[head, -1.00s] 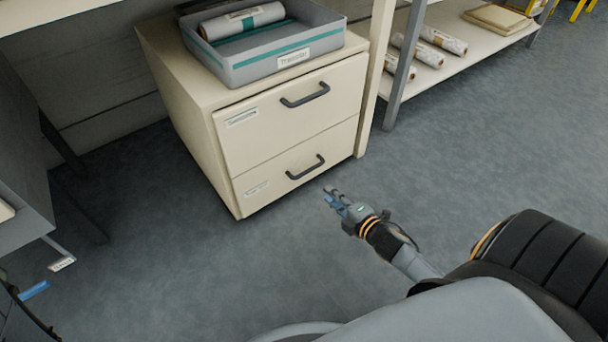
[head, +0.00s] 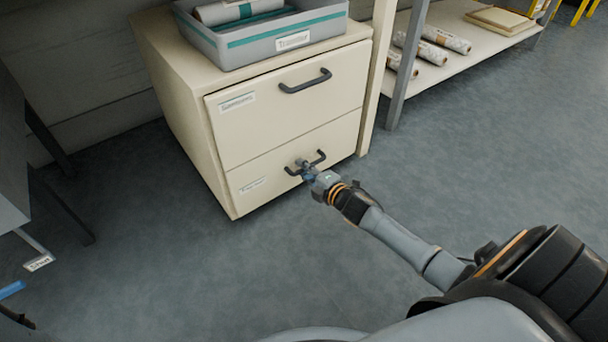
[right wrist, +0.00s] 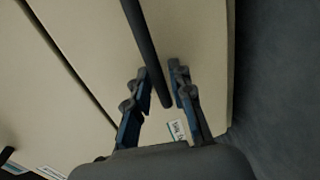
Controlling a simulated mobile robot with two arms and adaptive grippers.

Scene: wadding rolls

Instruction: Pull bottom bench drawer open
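The cream bench drawer unit has an upper drawer (head: 275,115) and a bottom drawer (head: 270,183), both flush with its front. The bottom drawer has a dark bar handle (head: 320,157). My right gripper (head: 306,168) is at this handle, covering part of it in the head view. In the right wrist view, the handle bar (right wrist: 145,50) runs between the two fingers of my right gripper (right wrist: 160,80). The fingers are apart, with a gap visible at the bar, so they straddle it without a clear grip. My left gripper is not in view.
A grey tray (head: 262,45) with a roll sits on top of the unit. A shelf (head: 455,60) with several rolls stands at the right, behind a grey post (head: 408,65). The floor (head: 200,270) before the drawers is clear apart from my arm.

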